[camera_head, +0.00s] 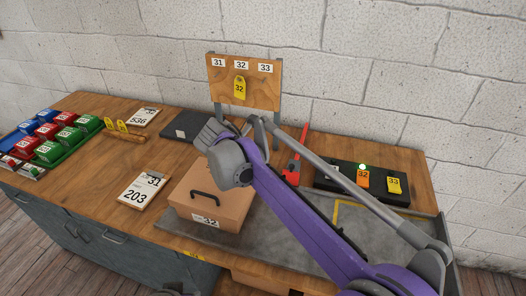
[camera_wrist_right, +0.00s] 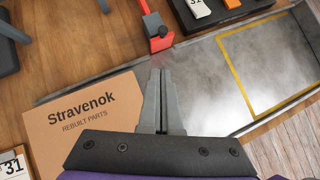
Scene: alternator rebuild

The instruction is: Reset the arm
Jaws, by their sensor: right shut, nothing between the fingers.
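My right arm (camera_head: 300,215), purple and grey, reaches in from the lower right of the head view over the bench. Its gripper (camera_wrist_right: 162,72) is shut and empty in the wrist view, with the two grey fingers together. The fingertips are near the edge of a brown box (camera_wrist_right: 85,112) printed "Stravenok" and near the foot of a red upright tool (camera_wrist_right: 158,42). In the head view the gripper end is above and behind the brown box (camera_head: 212,190), partly hidden by the arm. My left gripper is not visible.
A wooden board (camera_head: 243,88) with labels 31, 32, 33 holds a yellow 32 tag (camera_head: 240,89). A black panel (camera_head: 330,180) with a lit green lamp carries tags on the right. A grey tray (camera_head: 370,225) lies in front.

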